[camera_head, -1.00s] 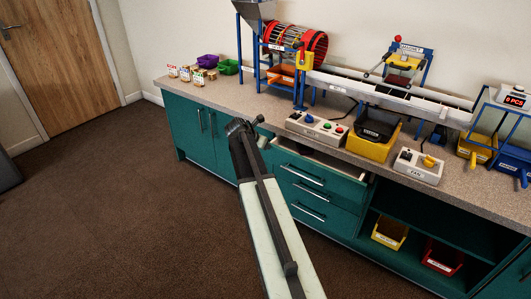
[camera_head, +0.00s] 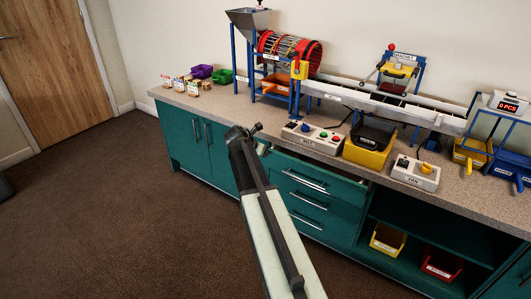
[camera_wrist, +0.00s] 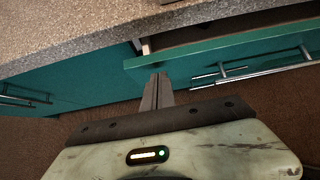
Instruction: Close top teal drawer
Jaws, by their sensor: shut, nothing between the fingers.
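The top teal drawer (camera_head: 300,176) is slightly open, its front standing out a little from the cabinet under the counter. In the wrist view the teal drawer front (camera_wrist: 225,46) shows with a dark gap behind its top edge and a pale side panel at its left end. My gripper (camera_head: 259,128) is at the left end of this drawer. In the wrist view my gripper (camera_wrist: 158,78) has its fingers together and empty, just below the drawer front's left end. Whether they touch it cannot be told.
Two more teal drawers (camera_head: 308,199) below look shut. The speckled counter (camera_head: 225,106) overhangs them and carries a button box (camera_head: 312,136), a yellow bin (camera_head: 366,158) and sorting machines. Open shelves with bins (camera_head: 388,238) are to the right.

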